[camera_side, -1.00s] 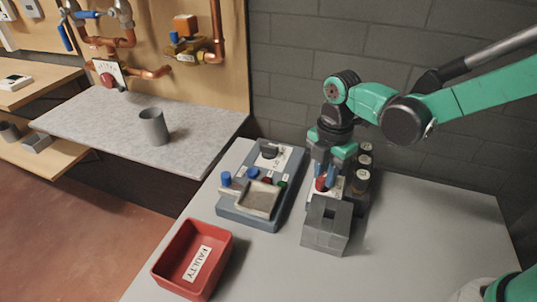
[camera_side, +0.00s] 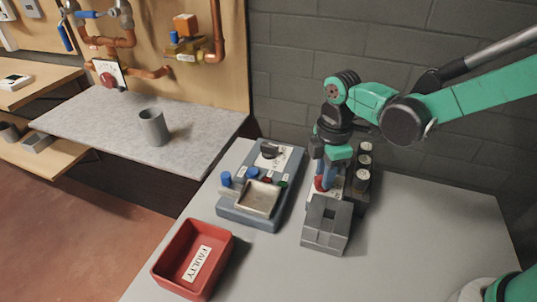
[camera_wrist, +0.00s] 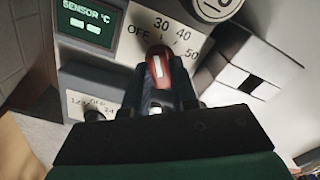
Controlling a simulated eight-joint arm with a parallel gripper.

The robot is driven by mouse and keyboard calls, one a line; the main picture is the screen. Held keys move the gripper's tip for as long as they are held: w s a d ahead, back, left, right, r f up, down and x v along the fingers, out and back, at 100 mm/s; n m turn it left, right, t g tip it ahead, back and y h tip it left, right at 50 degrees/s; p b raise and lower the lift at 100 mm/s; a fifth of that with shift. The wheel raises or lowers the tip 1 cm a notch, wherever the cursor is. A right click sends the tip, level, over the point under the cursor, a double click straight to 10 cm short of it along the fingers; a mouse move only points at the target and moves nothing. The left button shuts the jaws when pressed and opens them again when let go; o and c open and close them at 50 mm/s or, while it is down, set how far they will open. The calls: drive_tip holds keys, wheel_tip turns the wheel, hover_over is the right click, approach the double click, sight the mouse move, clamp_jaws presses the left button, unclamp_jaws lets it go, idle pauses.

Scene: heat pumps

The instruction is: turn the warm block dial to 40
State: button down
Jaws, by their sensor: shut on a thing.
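The warm block (camera_side: 325,238) is a grey block with a square opening, on the right part of the grey bench. Its red dial (camera_side: 320,184) sits on a white plate behind the opening. In the wrist view the dial (camera_wrist: 158,66) has a white line, and the plate reads OFF, 30, 40 and 50. The line points roughly up toward the 30 side, left of the 40 mark (camera_wrist: 183,33); its exact reading is unclear. My gripper (camera_wrist: 160,95) is shut on the dial, pointing down from above, with its fingers on both sides. The fingers partly hide the dial.
A sensor display (camera_wrist: 87,25) lies left of the dial. Several pale-topped vials (camera_side: 363,165) stand right of my gripper. A blue-grey instrument (camera_side: 262,185) stands left of the block, and a red FAULTY bin (camera_side: 192,260) is at front left. The bench's right side is clear.

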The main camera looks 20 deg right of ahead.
drive_tip(key=m, duration=0.5)
drive_tip(key=shift+m, duration=0.3)
drive_tip(key=m, duration=0.4)
drive_tip(key=shift+m, duration=0.3)
drive_tip(key=c, duration=0.7)
unclamp_jaws()
drive_tip(key=shift+r, duration=2.85)
